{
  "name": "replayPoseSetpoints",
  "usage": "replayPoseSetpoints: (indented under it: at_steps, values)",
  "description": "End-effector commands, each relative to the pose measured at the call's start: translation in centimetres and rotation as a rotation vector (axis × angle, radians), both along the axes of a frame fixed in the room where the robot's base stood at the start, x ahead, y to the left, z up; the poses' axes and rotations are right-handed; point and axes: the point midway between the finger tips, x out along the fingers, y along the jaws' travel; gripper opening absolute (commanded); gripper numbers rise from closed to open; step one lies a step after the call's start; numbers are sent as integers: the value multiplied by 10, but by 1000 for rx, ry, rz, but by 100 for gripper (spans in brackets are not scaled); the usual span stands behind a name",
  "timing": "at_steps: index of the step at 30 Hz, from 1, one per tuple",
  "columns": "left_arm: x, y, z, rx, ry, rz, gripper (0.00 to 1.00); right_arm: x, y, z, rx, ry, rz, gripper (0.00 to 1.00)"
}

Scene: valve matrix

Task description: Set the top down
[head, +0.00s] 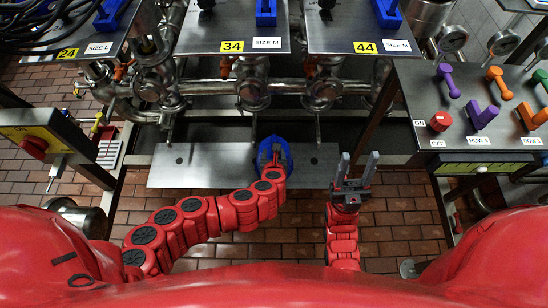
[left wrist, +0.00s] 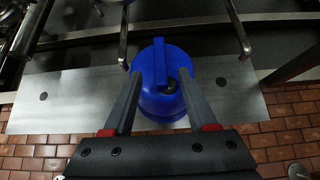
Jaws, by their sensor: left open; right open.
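A blue rounded top with a raised bar handle (left wrist: 160,68) rests on or just above a bare metal plate (left wrist: 60,90); I cannot tell whether it touches. It also shows in the head view as a blue shape (head: 286,158) at the end of my left arm. My left gripper (left wrist: 178,84) is open, its two fingers on either side of the blue top with gaps beside the handle. My right gripper (head: 357,162) is open and empty, to the right of the plate's middle. The fingers and the left hand hide part of the top.
Steel pipes and valves (head: 252,95) run behind the plate. Panels labelled 34 (head: 232,46) and 44 (head: 366,47) hold more blue parts. A right-hand panel (head: 460,120) carries a red knob (head: 440,121) and coloured handles. A yellow box (head: 38,138) stands at left.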

Motion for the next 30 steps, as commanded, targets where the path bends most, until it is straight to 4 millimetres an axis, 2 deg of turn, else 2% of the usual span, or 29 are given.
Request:
replayPoseSetpoints:
  at_steps: [10,23,30]
  values:
    - [34,-1,-17,0,-1,3,58,0,0,7,0,0,0,52]
    - [40,-1,-24,-1,1,1,58,0,0,7,0,0,0,52]
    - [40,-1,-24,-1,1,1,14,0,0,7,0,0,0,52]
